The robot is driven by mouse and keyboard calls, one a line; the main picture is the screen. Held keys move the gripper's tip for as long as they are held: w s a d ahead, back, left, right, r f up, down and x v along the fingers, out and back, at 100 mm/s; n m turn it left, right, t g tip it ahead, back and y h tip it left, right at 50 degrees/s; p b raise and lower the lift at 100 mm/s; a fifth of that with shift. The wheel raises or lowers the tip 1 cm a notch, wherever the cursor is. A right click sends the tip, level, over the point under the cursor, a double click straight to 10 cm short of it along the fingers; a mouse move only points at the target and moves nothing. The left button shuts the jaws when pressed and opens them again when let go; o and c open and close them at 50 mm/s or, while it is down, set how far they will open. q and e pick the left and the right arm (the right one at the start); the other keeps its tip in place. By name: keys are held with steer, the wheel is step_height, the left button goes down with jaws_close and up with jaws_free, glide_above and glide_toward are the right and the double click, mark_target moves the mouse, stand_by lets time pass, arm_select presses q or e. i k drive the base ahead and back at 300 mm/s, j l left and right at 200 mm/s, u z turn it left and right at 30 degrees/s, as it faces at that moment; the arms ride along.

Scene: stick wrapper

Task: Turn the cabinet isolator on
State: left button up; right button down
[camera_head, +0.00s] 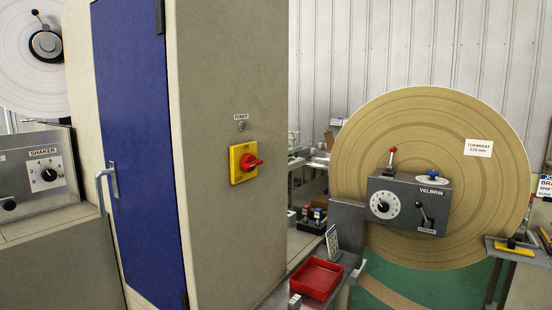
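The cabinet (215,230) stands left of centre, with a grey side and a blue door (135,130). On its grey side is the isolator, a red rotary handle (250,162) on a yellow plate (237,178). The plate is marked ON at the top and OFF at the lower left. The red handle's grip points to the right, roughly level. Above it is a small round lamp (241,126) labelled POWER, which looks grey and unlit. Neither of my grippers shows in the head view.
A grey metal handle (104,186) sticks out from the blue door. A shaker control box (38,175) stands at the left. At the right are a large tan roll (450,115), a VELBRIN control box (410,205) and a red tray (317,279). Space before the isolator looks clear.

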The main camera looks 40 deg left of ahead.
mark_target(248, 163)
steer(key=i+u, duration=0.35)
steer(key=i+l+u, duration=0.2)
steer(key=u, duration=0.15)
steer(key=i+l+u, duration=0.35)
steer(key=j, duration=0.1)
